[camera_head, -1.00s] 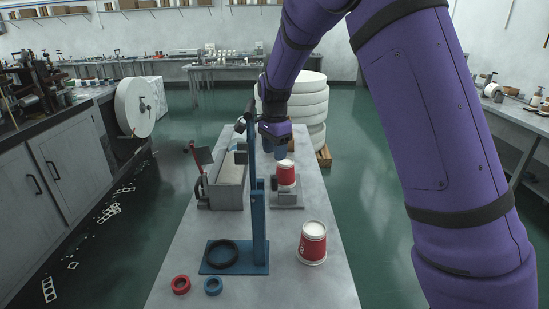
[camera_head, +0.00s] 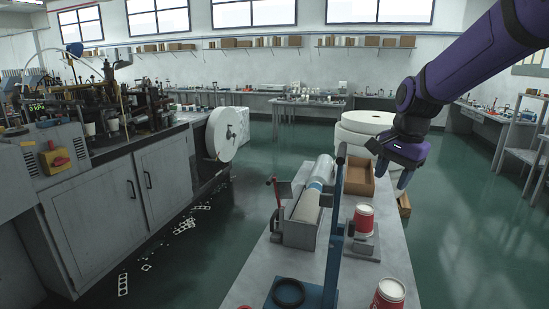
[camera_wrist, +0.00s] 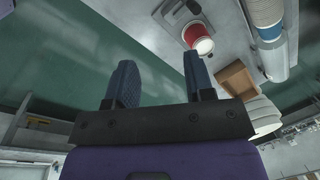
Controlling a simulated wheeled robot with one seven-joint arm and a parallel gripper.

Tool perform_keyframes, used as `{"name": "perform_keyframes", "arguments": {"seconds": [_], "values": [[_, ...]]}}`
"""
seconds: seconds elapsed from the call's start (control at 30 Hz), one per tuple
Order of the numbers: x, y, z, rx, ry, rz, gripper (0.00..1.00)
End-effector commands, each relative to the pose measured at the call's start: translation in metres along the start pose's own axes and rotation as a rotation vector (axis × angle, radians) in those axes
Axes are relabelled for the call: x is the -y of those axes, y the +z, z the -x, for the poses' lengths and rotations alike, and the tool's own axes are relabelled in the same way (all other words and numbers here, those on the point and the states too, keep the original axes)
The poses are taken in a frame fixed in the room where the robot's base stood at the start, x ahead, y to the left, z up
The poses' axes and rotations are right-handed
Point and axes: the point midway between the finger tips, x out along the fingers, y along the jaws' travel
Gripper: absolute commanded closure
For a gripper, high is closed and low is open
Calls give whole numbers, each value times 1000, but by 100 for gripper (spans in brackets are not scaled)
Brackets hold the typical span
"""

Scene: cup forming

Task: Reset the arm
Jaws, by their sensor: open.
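My purple arm comes in from the upper right in the head view. My gripper (camera_head: 394,176) hangs over the right side of the table, to the right of a cardboard box and above the table top. In the wrist view its two blue fingers (camera_wrist: 160,84) stand wide apart with nothing between them. A red and white paper cup (camera_head: 363,220) stands on a small metal stand, lower and nearer than the gripper. The wrist view also shows this cup (camera_wrist: 196,36) beyond the fingers, apart from them.
A second red cup (camera_head: 388,296) stands near the table's front. A blue post fixture (camera_head: 333,240) with a black ring, a grey trough (camera_head: 300,222) and an open cardboard box (camera_head: 358,178) share the table (camera_head: 262,280). White rolls (camera_head: 362,126) are stacked behind. Green floor is free to the right.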

Motion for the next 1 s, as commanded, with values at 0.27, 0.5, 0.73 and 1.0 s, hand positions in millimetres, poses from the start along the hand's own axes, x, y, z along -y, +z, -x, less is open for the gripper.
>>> {"name": "perform_keyframes", "arguments": {"seconds": [0.27,0.5,0.73,1.0], "values": [[-66,37,57,-56,-83,262,52],[-122,75,86,-145,-117,497,52],[-174,111,96,-255,-108,714,52],[-212,138,94,-350,-67,882,52]]}}
